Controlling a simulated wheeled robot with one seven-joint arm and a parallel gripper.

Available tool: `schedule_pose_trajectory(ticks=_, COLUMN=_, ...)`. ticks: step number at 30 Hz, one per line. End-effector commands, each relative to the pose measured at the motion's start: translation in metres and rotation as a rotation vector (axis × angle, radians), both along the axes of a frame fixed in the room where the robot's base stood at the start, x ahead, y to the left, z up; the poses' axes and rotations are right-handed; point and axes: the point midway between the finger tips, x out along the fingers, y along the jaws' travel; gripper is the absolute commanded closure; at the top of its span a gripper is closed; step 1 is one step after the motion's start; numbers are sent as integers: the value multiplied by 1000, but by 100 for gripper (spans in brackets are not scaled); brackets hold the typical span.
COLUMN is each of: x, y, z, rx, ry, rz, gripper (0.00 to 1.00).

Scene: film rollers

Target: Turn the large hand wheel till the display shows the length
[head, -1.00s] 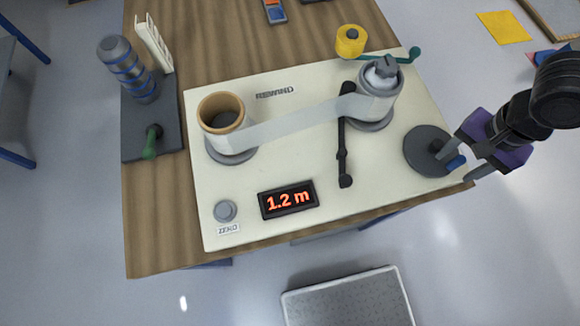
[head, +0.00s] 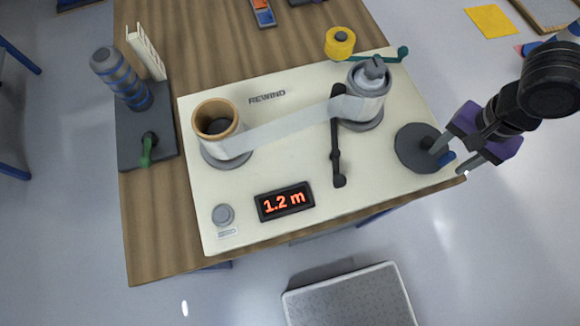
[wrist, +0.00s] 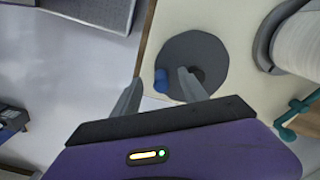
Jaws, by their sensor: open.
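The large hand wheel is a dark grey disc (head: 412,146) at the right end of the cream rewind board (head: 240,108). It has a dark hub and a blue knob (head: 446,159) near its edge. The wheel (wrist: 196,50) and its blue knob (wrist: 161,82) also show in the wrist view. My gripper (head: 447,155) is open at the knob; in the wrist view its fingers (wrist: 158,88) stand on either side of the knob. I cannot tell whether they touch it. The display (head: 285,201) reads 1.2 m in red.
A translucent film runs from the left roller (head: 218,122) to the right roller (head: 366,92). A black bar (head: 337,140) stands between the display and the wheel. A green lever (head: 402,53) sits behind the wheel. A grey zero button (head: 223,215) is at front left.

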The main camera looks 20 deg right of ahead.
Motion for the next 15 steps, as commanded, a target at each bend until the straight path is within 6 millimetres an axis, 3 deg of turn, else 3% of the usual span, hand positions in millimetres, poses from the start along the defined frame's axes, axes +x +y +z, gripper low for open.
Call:
schedule_pose_trajectory(ticks=1, x=6, y=3, z=11, rx=8, ry=-17, rz=6, gripper=33)
schedule_pose_trajectory(ticks=5, x=6, y=3, z=21, rx=8, ry=-16, rz=6, gripper=33)
schedule_pose_trajectory(ticks=7, x=5, y=3, z=26, rx=6, ry=-16, rz=5, gripper=18)
schedule_pose_trajectory(ticks=15, x=3, y=2, z=44, rx=4, ry=-10, rz=1, gripper=18)
